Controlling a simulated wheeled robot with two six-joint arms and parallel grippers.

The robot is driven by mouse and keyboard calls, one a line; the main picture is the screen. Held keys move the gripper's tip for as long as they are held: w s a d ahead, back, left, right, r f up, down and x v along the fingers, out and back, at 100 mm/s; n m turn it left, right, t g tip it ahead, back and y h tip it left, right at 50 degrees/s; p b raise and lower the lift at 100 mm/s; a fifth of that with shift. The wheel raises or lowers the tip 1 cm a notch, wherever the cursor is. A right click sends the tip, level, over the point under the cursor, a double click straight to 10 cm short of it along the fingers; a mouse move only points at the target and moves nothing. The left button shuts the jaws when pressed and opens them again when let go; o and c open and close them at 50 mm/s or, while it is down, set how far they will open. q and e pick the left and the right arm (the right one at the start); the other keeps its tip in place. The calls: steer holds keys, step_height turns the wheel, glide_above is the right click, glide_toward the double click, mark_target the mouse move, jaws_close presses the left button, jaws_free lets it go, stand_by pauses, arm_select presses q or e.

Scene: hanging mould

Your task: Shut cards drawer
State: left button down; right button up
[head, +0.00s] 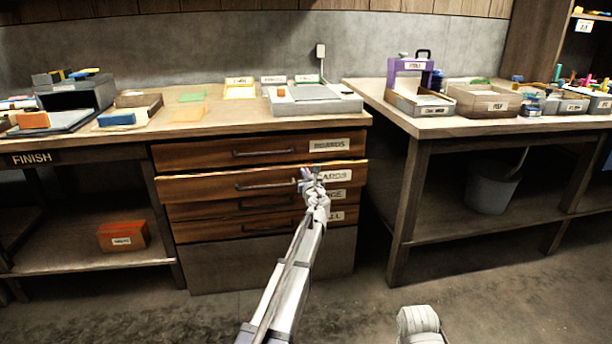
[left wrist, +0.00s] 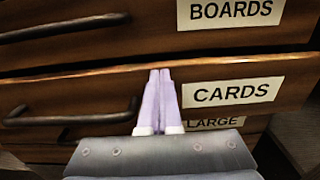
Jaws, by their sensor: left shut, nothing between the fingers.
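The cards drawer (head: 215,187) is the second wooden drawer down in the cabinet; it stands out a little past the drawers above and below. Its handle (head: 262,185) and CARDS label show, the label partly behind my gripper. In the left wrist view, the drawer front (left wrist: 70,92) and the full CARDS label (left wrist: 232,91) are close. My left gripper (head: 307,174) is shut and empty, its fingertips (left wrist: 160,72) at the drawer front between handle and label. I cannot tell whether they touch it.
The BOARDS drawer (head: 225,153) is directly above, with its own handle. More labelled drawers lie below. The worktop (head: 235,112) over the cabinet holds trays and cards. A second table (head: 440,122) stands to the right, with a bucket (head: 490,190) on its lower shelf.

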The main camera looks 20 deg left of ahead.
arm_select(q)
steer(key=x, duration=0.5)
steer(key=shift+d, duration=0.1)
steer(key=shift+w, duration=0.1)
stand_by(0.3)
steer(key=v, duration=1.4)
steer(key=shift+s, duration=0.45)
